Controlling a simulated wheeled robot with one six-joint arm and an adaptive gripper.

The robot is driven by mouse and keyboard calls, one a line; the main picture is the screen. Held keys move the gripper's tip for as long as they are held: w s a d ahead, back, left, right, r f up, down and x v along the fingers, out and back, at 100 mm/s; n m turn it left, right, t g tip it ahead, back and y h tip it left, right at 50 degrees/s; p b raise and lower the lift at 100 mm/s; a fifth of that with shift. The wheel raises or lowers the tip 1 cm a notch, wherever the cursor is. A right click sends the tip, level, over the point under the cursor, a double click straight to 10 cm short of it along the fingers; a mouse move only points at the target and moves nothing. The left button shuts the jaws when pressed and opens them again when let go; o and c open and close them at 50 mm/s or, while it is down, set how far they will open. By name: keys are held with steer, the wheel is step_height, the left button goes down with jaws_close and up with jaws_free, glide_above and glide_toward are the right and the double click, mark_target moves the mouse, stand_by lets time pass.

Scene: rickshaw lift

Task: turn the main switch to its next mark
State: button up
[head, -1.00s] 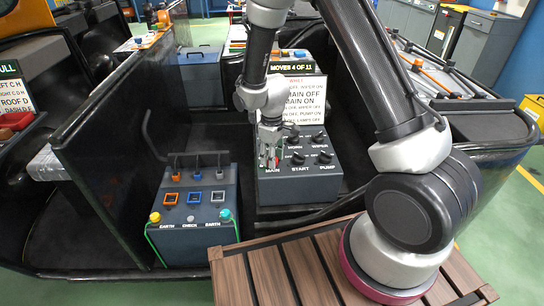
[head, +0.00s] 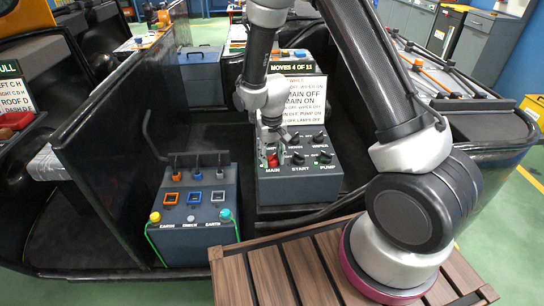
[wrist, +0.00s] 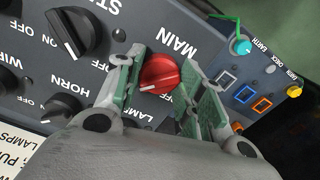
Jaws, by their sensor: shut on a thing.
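In the head view my gripper (head: 274,153) reaches down onto the front left of the box, and a little of the red knob (head: 272,161) shows between the fingers.
Black START (wrist: 72,34) and HORN (wrist: 62,107) knobs sit close beside my gripper. A grey box (head: 193,220) with coloured sockets and a bent black handle stands to the left. A sign board (head: 305,100) stands behind the control box.

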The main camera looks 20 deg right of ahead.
mark_target(272, 156)
steer(key=shift+m, duration=0.3)
steer(key=o, duration=1)
step_height(272, 156, up, 12)
steer(key=shift+r, duration=0.1)
